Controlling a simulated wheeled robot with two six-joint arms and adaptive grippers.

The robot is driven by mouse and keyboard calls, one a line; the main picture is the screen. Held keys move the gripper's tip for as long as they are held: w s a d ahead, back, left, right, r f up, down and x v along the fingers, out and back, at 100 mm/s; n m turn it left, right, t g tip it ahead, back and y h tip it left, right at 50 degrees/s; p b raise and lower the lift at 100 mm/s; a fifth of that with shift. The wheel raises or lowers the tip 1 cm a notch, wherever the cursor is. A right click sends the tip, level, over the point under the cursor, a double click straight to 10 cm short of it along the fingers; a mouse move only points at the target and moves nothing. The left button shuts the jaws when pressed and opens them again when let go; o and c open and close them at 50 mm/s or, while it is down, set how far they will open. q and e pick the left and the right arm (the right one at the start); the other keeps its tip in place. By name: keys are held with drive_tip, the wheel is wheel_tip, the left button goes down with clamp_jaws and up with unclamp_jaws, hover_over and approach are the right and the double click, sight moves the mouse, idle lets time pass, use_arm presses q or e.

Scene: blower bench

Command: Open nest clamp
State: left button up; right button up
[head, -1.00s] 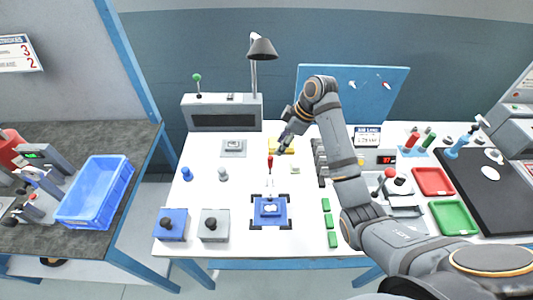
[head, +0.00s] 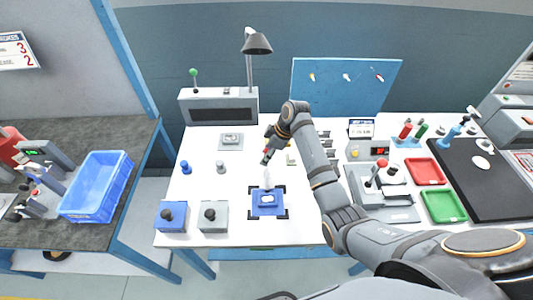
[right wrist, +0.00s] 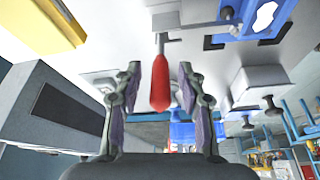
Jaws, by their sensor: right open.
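The blue nest (head: 257,211) sits on the white bench in the head view, with a pale part (head: 268,199) in it. The clamp's pale metal lever (head: 267,178) stands up behind the part, and its red handle is mostly hidden by my right gripper (head: 266,158). In the right wrist view the red handle (right wrist: 159,85) lies between the two open fingers of the right gripper (right wrist: 160,72), with a gap on each side. The blue nest also shows at the top of that view (right wrist: 239,28). My left gripper is not in view.
A blue box with a black knob (head: 171,218) and a grey one (head: 213,217) stand left of the nest. A grey unit (head: 218,108) and a lamp (head: 256,44) stand behind. Red (head: 425,171) and green (head: 444,206) trays lie to the right.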

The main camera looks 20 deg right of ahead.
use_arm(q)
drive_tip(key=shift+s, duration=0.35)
use_arm(e)
clamp_jaws()
